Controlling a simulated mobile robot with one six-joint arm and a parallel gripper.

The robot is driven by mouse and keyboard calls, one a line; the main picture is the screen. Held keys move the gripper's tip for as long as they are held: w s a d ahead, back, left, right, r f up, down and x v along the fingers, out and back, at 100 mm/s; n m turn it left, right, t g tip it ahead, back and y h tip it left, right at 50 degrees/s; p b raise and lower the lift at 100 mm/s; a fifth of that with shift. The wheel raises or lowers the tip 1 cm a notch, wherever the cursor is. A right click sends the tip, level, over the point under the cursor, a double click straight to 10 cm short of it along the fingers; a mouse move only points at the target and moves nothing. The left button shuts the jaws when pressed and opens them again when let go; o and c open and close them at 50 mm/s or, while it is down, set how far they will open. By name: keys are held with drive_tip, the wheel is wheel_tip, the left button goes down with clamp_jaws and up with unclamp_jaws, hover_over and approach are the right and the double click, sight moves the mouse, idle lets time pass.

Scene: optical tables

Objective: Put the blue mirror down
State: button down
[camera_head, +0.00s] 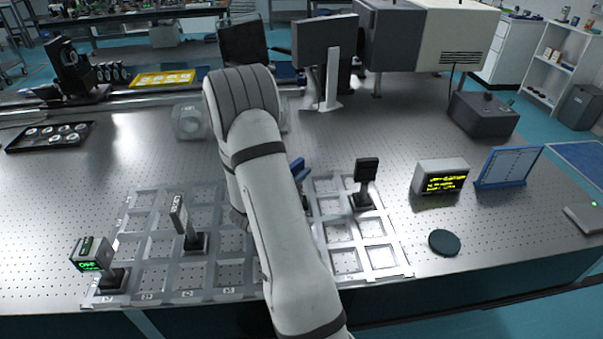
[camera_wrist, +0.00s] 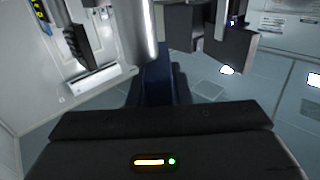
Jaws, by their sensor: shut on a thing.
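The blue mirror shows as a small blue piece (camera_head: 298,168) just right of my forearm in the head view. In the wrist view it is a dark blue upright shape (camera_wrist: 156,72) between the fingers. My gripper (camera_wrist: 158,92) is shut on it. In the head view my arm hides the gripper and most of the mirror. The mirror shows above a metal grid of square compartments (camera_head: 236,293) on the optical table. I cannot tell whether the mirror's foot touches the grid.
In the grid stand a green-lit device (camera_head: 92,256), a grey-faced mount (camera_head: 181,216) and a black mount (camera_head: 366,172). To the right are a yellow-text display box (camera_head: 441,177), a dark round disc (camera_head: 444,242) and a blue-framed panel (camera_head: 507,166). Several compartments are empty.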

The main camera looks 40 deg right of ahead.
drive_tip(key=shift+f, duration=0.35)
drive_tip(key=c, duration=1.8)
unclamp_jaws()
drive_tip(key=shift+s+f, duration=0.1)
drive_tip(key=shift+f, duration=0.05)
drive_tip(key=o, duration=0.5)
